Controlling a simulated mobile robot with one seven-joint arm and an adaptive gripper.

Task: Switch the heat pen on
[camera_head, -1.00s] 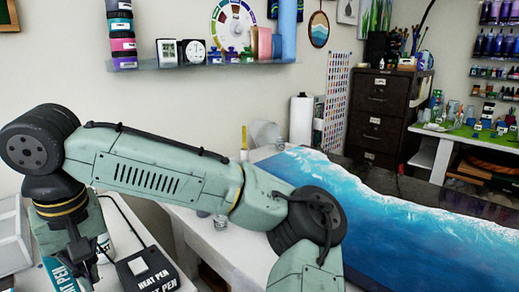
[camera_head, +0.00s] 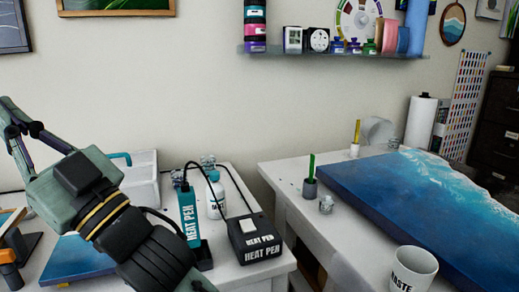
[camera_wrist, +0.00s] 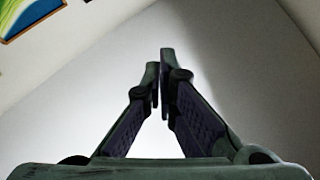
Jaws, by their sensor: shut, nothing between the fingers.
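The teal heat pen (camera_head: 189,218) stands upright in a dark holder on the left white table in the head view. Its black control box (camera_head: 258,247), lettered HEAT PEN, sits to the right, with a cable running to it. A pale square switch (camera_head: 249,226) is on top of the box; I cannot tell its on or off state. My gripper (camera_wrist: 158,72) is shut and empty in the wrist view, facing bare wall. In the head view its fingers point up at the left edge, well away from the box. My wrist covers part of the table left of the pen.
A white bottle (camera_head: 215,196) stands right behind the pen and box, with a glass jar near it. A pale bin (camera_head: 143,184) is behind left. Across a gap, the right table holds a blue resin panel (camera_head: 420,205) and a WASTE cup (camera_head: 411,270).

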